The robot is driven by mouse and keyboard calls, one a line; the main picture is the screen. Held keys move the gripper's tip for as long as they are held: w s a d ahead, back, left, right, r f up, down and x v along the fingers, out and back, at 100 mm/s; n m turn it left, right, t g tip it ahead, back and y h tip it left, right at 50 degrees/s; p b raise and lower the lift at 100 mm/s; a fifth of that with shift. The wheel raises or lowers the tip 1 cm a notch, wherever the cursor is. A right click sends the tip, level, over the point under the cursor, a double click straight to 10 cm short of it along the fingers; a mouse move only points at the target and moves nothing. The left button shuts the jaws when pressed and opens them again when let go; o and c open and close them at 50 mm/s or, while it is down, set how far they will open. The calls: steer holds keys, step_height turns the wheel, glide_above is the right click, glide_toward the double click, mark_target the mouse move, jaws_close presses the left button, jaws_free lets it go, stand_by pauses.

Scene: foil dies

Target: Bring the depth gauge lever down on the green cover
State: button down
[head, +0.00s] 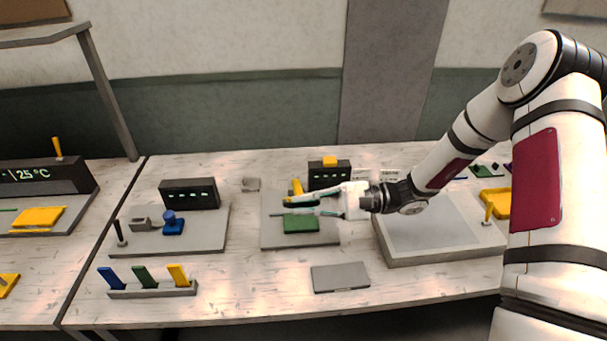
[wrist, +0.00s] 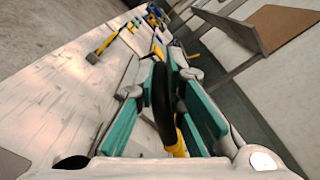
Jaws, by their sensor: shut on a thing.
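The green cover (head: 301,224) lies flat on a grey base plate (head: 272,238) in the middle of the table. A yellow lever (head: 297,187) stands behind it, partly hidden by my gripper. My gripper (head: 287,204) reaches in from the right, above and just behind the green cover. In the wrist view, my gripper (wrist: 160,95) has its teal fingers on either side of a black part, with yellow (wrist: 178,143) showing beside it. I take this to be the lever. The contact is hard to see, and the green cover cannot be made out there.
A black display box with a yellow top (head: 330,162) stands right behind the plate. A grey tray (head: 440,255) is to the right, a display station (head: 190,194) to the left. A rack of coloured tabs (head: 150,290) and a grey slab (head: 340,277) lie in front.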

step_height(320, 180, down, 10)
steer(key=s+n, duration=0.3)
steer(key=shift+r, duration=0.2)
steer(key=shift+w, duration=0.1)
steer(key=c, duration=1.7)
jaws_free()
steer(key=shift+o, duration=0.2)
steer(key=d, duration=1.2)
